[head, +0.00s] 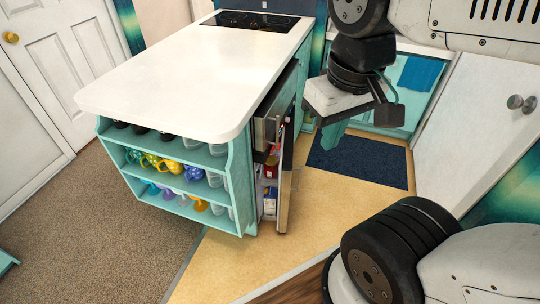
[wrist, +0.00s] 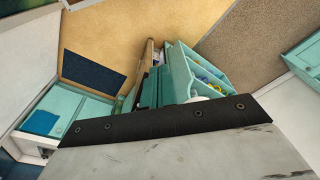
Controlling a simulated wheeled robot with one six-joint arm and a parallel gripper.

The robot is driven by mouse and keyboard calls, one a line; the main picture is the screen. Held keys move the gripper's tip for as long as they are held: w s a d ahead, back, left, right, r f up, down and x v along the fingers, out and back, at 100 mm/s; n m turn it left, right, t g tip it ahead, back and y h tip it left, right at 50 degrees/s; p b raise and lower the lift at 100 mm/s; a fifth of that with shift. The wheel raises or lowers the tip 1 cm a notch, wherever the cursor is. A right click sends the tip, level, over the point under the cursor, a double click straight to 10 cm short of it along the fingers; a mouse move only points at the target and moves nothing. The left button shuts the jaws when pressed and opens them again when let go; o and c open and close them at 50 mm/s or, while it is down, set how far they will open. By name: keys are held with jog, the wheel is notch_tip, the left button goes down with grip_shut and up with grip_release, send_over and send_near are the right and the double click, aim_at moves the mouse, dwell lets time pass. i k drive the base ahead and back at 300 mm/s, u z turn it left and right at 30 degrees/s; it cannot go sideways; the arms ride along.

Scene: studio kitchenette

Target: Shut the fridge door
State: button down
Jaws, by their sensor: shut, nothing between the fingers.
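The fridge (head: 266,130) is built into the right side of the white-topped island. Its door (head: 287,180) stands partly open, seen nearly edge-on, with a gap on its left. Inside the gap I see a red item (head: 271,168) and a blue-and-white item (head: 270,201). My gripper (head: 331,139) hangs to the right of the door, apart from it in the head view, with its teal fingers shut and empty. In the wrist view my gripper's fingers (wrist: 152,90) point toward the island, and the narrow door edge seems to show beyond them.
The island's end shelves (head: 180,175) hold several coloured mugs and glasses. A dark blue mat (head: 358,160) lies on the tan floor to the right. A white door or panel (head: 480,120) stands farther right. Tan floor in front of the fridge is clear.

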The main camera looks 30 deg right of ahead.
aim_at(285, 182)
jog(key=u, duration=0.05)
jog(key=i, duration=1)
